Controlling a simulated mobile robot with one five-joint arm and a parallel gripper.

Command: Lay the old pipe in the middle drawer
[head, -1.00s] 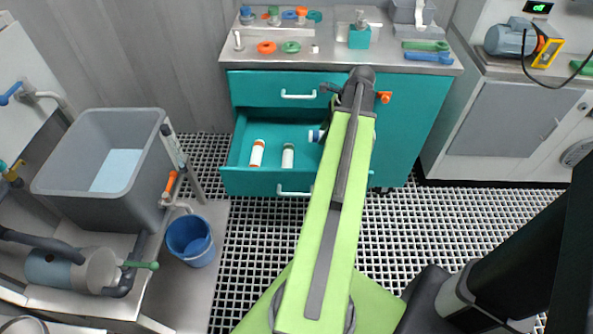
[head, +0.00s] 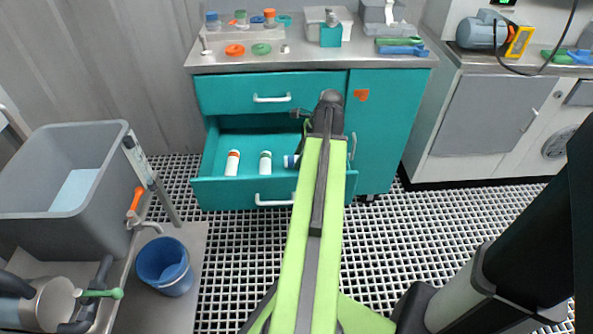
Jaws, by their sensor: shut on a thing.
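The open drawer (head: 222,190) is in the teal cabinet, directly below a shut top drawer (head: 232,93). A white pipe with a blue end (head: 291,161) lies level at the drawer's right side, poking out left of my arm. My gripper (head: 304,152) is shut on it; the jaws and the rest of the pipe are mostly hidden behind my green arm. Two other white pipes stand or lean in the drawer, one with an orange end (head: 232,163) and one with a grey-green end (head: 265,163). I cannot tell whether the held pipe touches the drawer floor.
The steel cabinet top (head: 320,59) holds caps, rings, a teal-fronted box and wrenches. A grey tub (head: 105,190) and a blue bucket (head: 165,266) stand at the left. A counter with a motor (head: 482,31) is at the right. The grated floor before the drawer is clear.

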